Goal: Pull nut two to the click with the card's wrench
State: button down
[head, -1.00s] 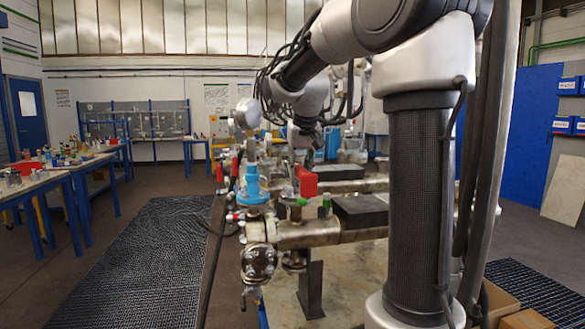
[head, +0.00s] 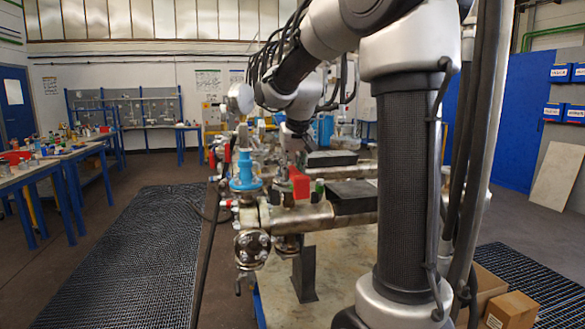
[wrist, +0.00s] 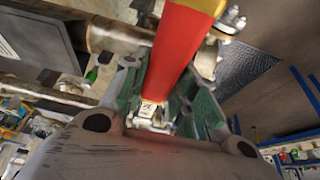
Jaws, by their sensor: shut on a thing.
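In the wrist view my gripper (wrist: 165,108) is shut on a red bar with a yellow end, which looks like the wrench (wrist: 178,55). The bar runs away from the fingers toward the top edge. Its far end is out of that view. A flange bolt (wrist: 232,18) shows beside the yellow part; I cannot tell whether the wrench touches it. In the head view a bolted flange (head: 252,248) ends the near pipe. I cannot tell which nut is nut two, and no card is readable. My gripper is hard to make out among the fittings in the head view.
A blue valve body (head: 245,172) stands above the near pipe (head: 298,217). A red block-like part (head: 299,184) is beside it. Workbenches (head: 50,165) stand at left, with floor grating (head: 140,255) before them. Cardboard boxes (head: 510,312) lie at lower right.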

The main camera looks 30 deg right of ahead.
jog(key=shift+f, duration=0.9)
